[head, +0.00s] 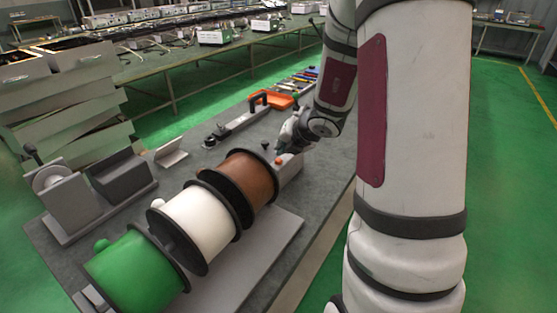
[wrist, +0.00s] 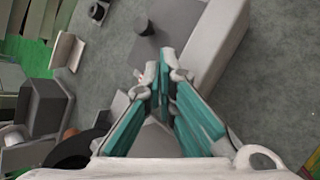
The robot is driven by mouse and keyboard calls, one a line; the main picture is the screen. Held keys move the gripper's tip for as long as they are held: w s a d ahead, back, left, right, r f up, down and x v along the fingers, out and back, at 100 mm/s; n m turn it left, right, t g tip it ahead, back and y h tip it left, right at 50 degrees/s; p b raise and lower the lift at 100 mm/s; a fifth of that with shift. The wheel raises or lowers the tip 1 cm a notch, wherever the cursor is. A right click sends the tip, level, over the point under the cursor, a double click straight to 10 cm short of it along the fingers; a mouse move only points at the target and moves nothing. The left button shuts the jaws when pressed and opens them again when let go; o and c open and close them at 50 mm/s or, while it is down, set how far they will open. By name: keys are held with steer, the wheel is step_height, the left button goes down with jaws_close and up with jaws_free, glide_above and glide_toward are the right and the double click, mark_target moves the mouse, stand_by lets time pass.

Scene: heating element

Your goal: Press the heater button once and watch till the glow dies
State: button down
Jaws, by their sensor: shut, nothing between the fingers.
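My gripper (head: 283,148) is shut and empty, low over the bench just beyond the brown spool. In the wrist view its teal fingers (wrist: 161,72) meet at the tips. A small orange, button-like spot (head: 279,160) shows on a pale box (head: 291,171) just below the fingertips in the head view; I cannot tell whether they touch. A short dark grey cylinder (wrist: 147,47) stands ahead of the fingertips in the wrist view, apart from them. I cannot make out a heater label or a clear glow.
Green (head: 134,273), white (head: 194,229) and brown (head: 250,178) spools lie in a row on the bench. Grey block-shaped fixtures (head: 121,177) stand to the left. A long white block (wrist: 218,42) runs right of the fingers in the wrist view.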

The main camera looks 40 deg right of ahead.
mark_target(281, 159)
steer(key=shift+f, duration=0.15)
steer(key=shift+f+b, duration=0.3)
steer(key=shift+b, duration=0.2)
steer(key=shift+f+b, duration=0.45)
stand_by(0.9)
stand_by(0.3)
steer(key=shift+r+p, duration=0.8)
steer(key=shift+r, duration=0.1)
step_height(281, 159, up, 5)
steer(key=p, duration=0.4)
steer(key=shift+s+p, duration=0.1)
steer(key=shift+p, duration=0.3)
